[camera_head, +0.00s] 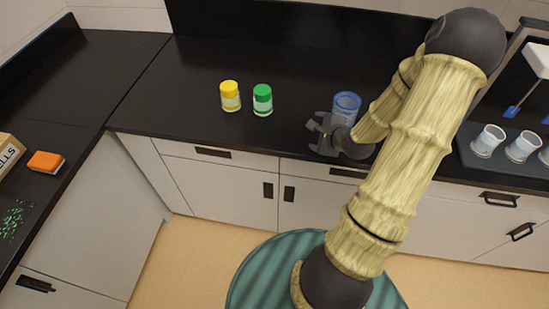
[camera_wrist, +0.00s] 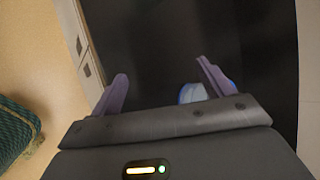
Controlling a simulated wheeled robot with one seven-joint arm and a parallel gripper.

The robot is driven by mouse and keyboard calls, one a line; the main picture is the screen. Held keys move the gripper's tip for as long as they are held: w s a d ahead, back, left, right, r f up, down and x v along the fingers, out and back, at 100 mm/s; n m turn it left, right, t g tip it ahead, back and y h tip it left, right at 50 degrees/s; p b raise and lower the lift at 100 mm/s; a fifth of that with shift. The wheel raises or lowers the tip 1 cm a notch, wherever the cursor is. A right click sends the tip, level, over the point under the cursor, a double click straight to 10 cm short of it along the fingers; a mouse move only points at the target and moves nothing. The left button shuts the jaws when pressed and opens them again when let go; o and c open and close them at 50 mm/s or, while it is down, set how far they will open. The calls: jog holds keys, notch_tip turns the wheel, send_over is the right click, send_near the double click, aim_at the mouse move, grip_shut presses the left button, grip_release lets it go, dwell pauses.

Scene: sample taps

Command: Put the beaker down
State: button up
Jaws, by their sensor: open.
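The blue-rimmed clear beaker (camera_head: 346,104) stands upright on the black counter, just behind my gripper in the head view. My gripper (camera_head: 318,135) is open near the counter's front edge, with nothing seen between its fingers in the head view. In the wrist view, the open fingers of my gripper (camera_wrist: 161,70) spread over the dark counter. Part of the beaker (camera_wrist: 191,93) shows beside and behind the right finger, which hides some of it. Whether that finger touches the beaker I cannot tell.
A yellow-capped jar (camera_head: 230,97) and a green-capped jar (camera_head: 263,101) stand left of the beaker. Several white cups, one nearest (camera_head: 487,141), stand under a tap rack at right. The counter behind the beaker is clear.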

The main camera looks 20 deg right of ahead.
jog(key=s+a+r+n+g, duration=0.4)
jog(key=s+a+r+n, duration=0.1)
jog(key=a+n, duration=0.4)
jog(key=s+a+r+n+g, duration=0.3)
jog(key=s+a+n, duration=0.4)
jog(key=a+n, duration=0.3)
jog(key=r+n, duration=0.1)
jog(key=n, duration=0.2)
jog(key=shift+r+n+g, duration=0.3)
jog(key=shift+r+g, duration=0.05)
jog(key=shift+g, duration=0.05)
jog(key=shift+w+d, duration=0.1)
